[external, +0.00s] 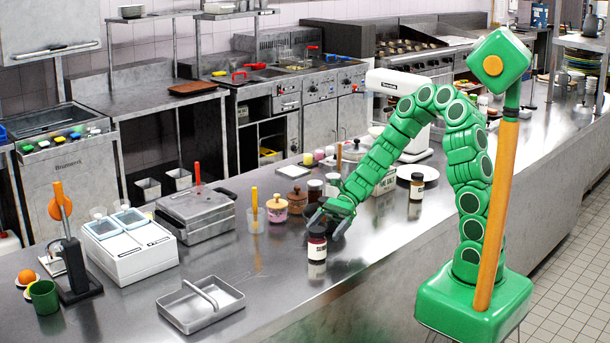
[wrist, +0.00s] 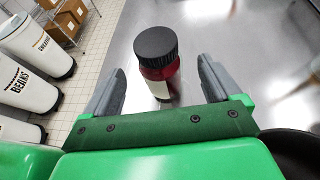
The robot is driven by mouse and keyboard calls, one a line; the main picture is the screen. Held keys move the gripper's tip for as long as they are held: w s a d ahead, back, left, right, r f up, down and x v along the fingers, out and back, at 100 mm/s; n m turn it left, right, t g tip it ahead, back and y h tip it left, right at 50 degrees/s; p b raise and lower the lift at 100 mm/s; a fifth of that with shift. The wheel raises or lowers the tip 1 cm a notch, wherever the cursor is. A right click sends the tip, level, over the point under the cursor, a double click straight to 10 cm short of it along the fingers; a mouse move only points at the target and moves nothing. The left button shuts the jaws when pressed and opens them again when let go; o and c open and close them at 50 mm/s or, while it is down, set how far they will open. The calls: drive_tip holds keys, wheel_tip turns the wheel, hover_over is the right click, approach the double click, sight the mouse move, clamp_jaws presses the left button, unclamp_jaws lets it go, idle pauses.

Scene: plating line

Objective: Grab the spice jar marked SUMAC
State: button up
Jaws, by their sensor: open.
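The spice jar (external: 317,243) stands upright on the steel counter. It has a black lid, dark red contents and a white label whose visible letters look like the start of SUMAC. My gripper (external: 327,221) is open beside it. In the wrist view the jar (wrist: 157,65) shows its ribbed black lid between the two grey fingers of my gripper (wrist: 160,92), near their tips. I see gaps on both sides, so the fingers do not appear to grip it. The label is mostly turned away in the wrist view.
Other jars stand behind my gripper, and another dark-lidded jar (external: 416,187) stands to the right. A metal tray (external: 201,304) lies at the front left. The counter in front of the jar is clear.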

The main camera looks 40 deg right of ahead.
sight(317, 239)
drive_tip(key=shift+x, duration=2.55)
drive_tip(key=c, duration=1.2)
drive_tip(key=shift+c, duration=0.2)
drive_tip(key=shift+r, duration=4.95)
